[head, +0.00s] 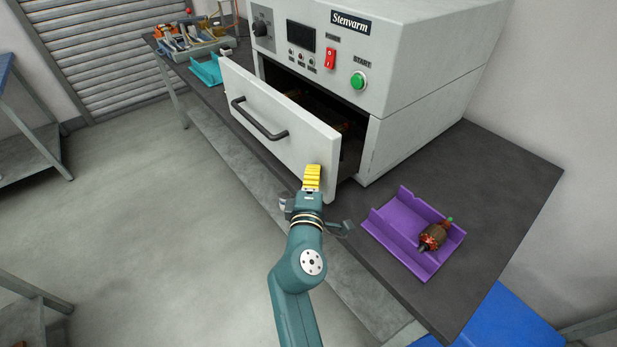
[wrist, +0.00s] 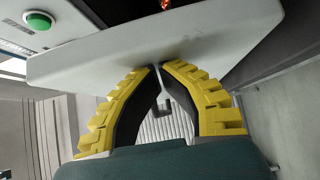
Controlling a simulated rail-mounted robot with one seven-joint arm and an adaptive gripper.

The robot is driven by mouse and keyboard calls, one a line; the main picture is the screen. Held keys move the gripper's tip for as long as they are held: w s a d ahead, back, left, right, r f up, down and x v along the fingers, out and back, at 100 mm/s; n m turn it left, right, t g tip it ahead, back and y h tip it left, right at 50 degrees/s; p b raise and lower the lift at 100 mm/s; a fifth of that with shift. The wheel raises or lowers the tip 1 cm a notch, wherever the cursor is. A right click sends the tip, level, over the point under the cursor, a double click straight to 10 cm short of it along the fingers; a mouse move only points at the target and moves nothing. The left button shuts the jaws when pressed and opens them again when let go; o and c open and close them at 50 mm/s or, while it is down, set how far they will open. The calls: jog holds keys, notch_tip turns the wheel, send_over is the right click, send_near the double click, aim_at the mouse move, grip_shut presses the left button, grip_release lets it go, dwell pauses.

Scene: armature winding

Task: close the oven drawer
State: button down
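The oven (head: 430,70) is a light grey box marked Stenvarm, standing on a dark bench. Its drawer (head: 285,130) is pulled out, with a gap between the white front panel and the oven body. A dark bar handle (head: 258,122) is on the panel's outer face. My gripper (head: 313,168) has yellow fingers and is at the right end of the panel's outer face. In the wrist view the fingertips (wrist: 159,66) come together against or very near the white panel (wrist: 150,45), with nothing between them. I cannot tell if they touch it.
A purple tray (head: 395,245) holding a copper-wound armature (head: 435,236) is on the bench right of my gripper. A teal tray (head: 207,71) and a tool tray (head: 190,42) are at the far left. The floor in front of the drawer is clear.

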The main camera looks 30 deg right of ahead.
jog(key=d, duration=0.3)
jog(key=w+d+b, duration=0.1)
jog(key=d, duration=0.2)
jog(key=w+d, duration=0.1)
jog(key=d, duration=0.3)
jog(key=shift+a, duration=0.1)
